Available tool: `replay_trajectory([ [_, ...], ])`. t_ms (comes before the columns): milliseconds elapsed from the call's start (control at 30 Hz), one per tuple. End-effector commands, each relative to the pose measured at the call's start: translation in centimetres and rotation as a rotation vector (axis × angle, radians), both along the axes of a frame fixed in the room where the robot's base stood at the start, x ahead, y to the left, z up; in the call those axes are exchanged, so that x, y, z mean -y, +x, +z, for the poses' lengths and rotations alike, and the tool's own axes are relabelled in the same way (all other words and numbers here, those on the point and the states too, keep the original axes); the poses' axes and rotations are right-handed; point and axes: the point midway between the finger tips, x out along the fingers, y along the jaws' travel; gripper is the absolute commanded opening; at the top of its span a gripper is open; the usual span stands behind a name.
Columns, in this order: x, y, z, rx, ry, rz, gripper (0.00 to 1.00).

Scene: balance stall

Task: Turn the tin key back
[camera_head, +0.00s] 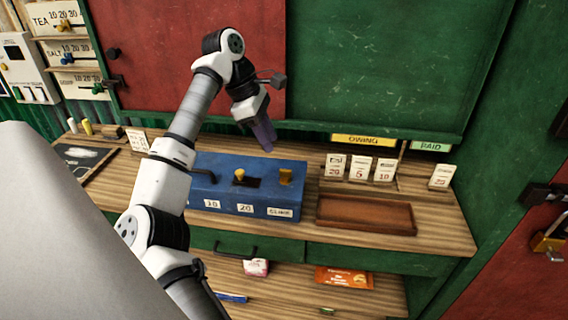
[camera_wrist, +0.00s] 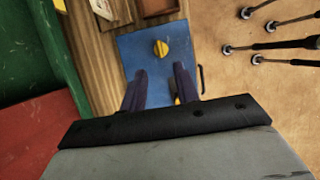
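A blue tin (camera_head: 225,170) stands on the wooden counter, with small white labels along its front. A yellow key-like knob (camera_head: 239,175) stands on its top next to a dark slot. A second brass-yellow piece (camera_head: 286,177) stands farther right on the tin. My gripper (camera_head: 266,146) hangs above and behind the tin, apart from it. In the wrist view my gripper (camera_wrist: 157,80) has its two fingers spread with nothing between them. The blue tin (camera_wrist: 140,50) and one yellow knob (camera_wrist: 161,47) show beyond the fingertips. Another bit of yellow is partly hidden behind the right finger.
A shallow brown tray (camera_head: 366,214) and several white price cards (camera_head: 359,168) sit right of the tin. A slate (camera_head: 85,160) lies at the left. Green and red shutters (camera_head: 375,60) rise behind the counter. A drawer handle (camera_head: 235,252) is below.

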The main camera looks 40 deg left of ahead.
Motion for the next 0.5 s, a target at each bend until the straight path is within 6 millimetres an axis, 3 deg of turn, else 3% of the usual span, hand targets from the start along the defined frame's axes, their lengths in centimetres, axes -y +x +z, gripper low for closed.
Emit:
replay_trajectory([
  [300,2.2,1.2,-5.6,0.001,-0.004,-0.002,0.31],
  [500,2.8,1.7,-7.7,0.002,-0.003,0.0,0.31],
])
